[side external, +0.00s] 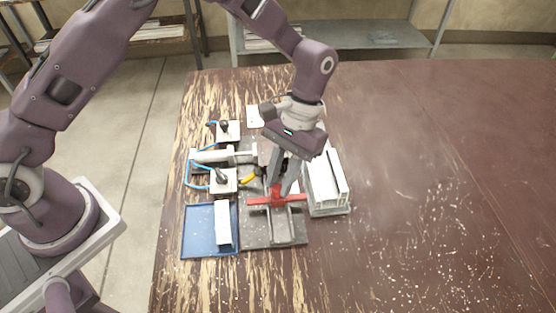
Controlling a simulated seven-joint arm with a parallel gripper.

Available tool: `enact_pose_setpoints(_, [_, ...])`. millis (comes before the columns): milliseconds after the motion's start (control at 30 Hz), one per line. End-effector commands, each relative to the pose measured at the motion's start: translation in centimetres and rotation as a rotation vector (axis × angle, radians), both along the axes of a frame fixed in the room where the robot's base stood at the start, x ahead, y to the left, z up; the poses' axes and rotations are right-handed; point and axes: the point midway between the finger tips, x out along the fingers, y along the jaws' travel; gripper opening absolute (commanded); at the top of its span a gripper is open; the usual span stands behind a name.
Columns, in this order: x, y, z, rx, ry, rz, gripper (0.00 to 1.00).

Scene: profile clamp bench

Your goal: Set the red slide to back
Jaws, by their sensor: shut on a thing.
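The red slide (262,201) is a red crossbar on a grey clamp fixture, lying across its rails near the middle of the bench. My gripper (277,191) points down at the slide and is shut on its upright middle part. The fingertips partly hide that part. The far part of the fixture is hidden behind my gripper and wrist.
A blue tray (198,232) with a white profile piece (222,223) lies left of the fixture. A white channel-shaped rack (327,185) stands close on the right. Lever boxes with blue hoses (223,181) and a yellow handle (249,180) are at left. The table's right side is clear.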

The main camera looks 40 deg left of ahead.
Motion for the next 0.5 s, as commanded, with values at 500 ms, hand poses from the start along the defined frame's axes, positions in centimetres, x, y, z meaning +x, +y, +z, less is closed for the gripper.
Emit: enact_pose_setpoints(500, [-5.1,-5.3,0.1,-0.007,-0.002,0.002,0.00])
